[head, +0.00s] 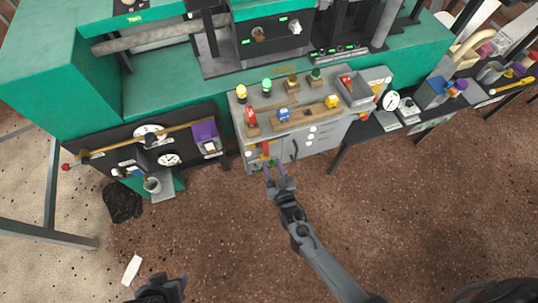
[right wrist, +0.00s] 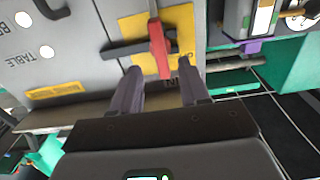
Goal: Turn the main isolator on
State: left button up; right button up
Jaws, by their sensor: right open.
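The main isolator is a red handle (right wrist: 159,47) on a yellow plate (right wrist: 181,20) on a grey cabinet front. In the right wrist view the handle hangs nearly straight down, with a dark bar crossing behind it; the plate's lettering is only partly visible. In the head view the red handle (head: 265,148) is small, at the cabinet's lower left. My right gripper (head: 275,171) is open and empty just in front of and below it. Its fingers (right wrist: 158,85) are below the handle, one to each side. My left gripper (head: 172,287) is partly cut off at the bottom edge, its opening unclear.
The grey cabinet (head: 320,138) carries several coloured knobs and levers on top. A dark gauge panel (head: 130,158) with a long rod stands to its left. A black table (head: 380,122) stands to its right. The brown floor in front is mostly clear, with a white slip (head: 131,270) at left.

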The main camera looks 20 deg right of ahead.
jog(key=s, duration=0.4)
jog(key=shift+s+a+p, duration=0.15)
jog(key=shift+p, duration=0.2)
